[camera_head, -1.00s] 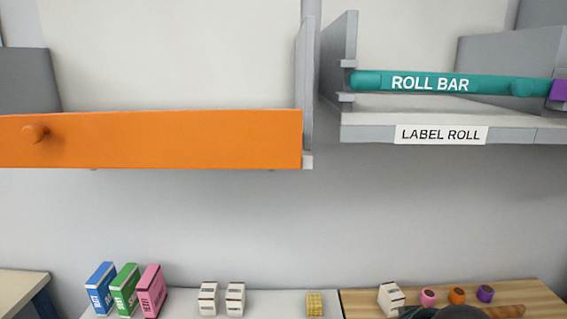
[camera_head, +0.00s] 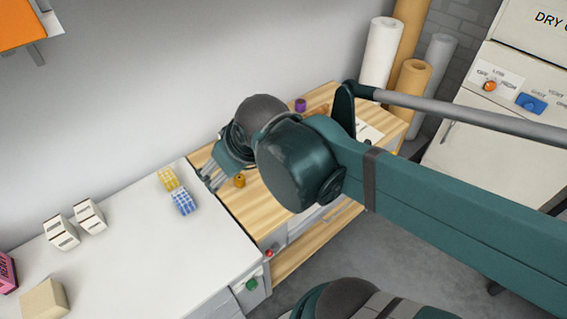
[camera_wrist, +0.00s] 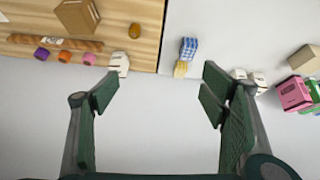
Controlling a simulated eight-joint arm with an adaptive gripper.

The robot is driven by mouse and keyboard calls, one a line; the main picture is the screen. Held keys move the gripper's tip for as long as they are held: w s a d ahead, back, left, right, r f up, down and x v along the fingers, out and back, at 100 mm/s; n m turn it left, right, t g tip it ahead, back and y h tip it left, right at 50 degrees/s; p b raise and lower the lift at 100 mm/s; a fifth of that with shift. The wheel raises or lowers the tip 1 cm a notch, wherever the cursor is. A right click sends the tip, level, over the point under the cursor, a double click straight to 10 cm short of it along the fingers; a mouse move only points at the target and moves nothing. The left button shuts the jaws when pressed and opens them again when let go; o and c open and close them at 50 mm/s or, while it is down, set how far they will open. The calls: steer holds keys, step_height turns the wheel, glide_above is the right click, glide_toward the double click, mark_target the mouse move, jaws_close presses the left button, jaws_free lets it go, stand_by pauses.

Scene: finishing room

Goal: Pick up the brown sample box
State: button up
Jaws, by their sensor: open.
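A brown box (camera_wrist: 76,16) with a darker side lies on the wooden worktop (camera_wrist: 15,20) at the top left of the wrist view. The frame edge cuts it off. I cannot make it out in the head view, where my arm covers much of that worktop. My gripper (camera_wrist: 158,92) is open and empty, its two fingers wide apart, and the brown box is well beyond them. In the head view my gripper (camera_head: 212,178) is over the left end of the wooden worktop, near the white counter.
The white counter (camera_head: 150,255) holds a tan box (camera_head: 44,300), white boxes (camera_head: 76,224), a yellow checked block (camera_head: 168,179) and a blue checked block (camera_head: 184,201). An amber piece (camera_head: 239,181) and a purple piece (camera_head: 300,105) are on the wooden worktop. Rolls (camera_head: 380,55) stand behind.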

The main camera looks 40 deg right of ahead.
steer(key=w+d+f+n+g, duration=0.2)
steer(key=w+d+f+n, duration=0.25)
steer(key=d, duration=0.25)
steer(key=w+d+f+n+g, duration=0.2)
steer(key=w+d+f+n, duration=0.1)
steer(key=w+d+n, duration=0.25)
steer(key=w+d+f+n, duration=0.1)
steer(key=d+f+n, duration=0.1)
steer(key=d+f, duration=0.3)
steer(key=w+d+f+n+g, duration=0.1)
steer(key=d+f+n, duration=0.2)
steer(key=d+f, duration=0.2)
steer(key=w+d+f+n+g, duration=0.1)
steer(key=d+f+n, duration=0.2)
steer(key=d+f, duration=0.2)
steer(key=shift+d+f+b, duration=0.4)
steer(key=shift+d+f+g, duration=0.25)
steer(key=shift+f+g, duration=0.05)
steer(key=shift+f, duration=0.1)
steer(key=shift+f, duration=1.2)
steer(key=shift+f, duration=0.1)
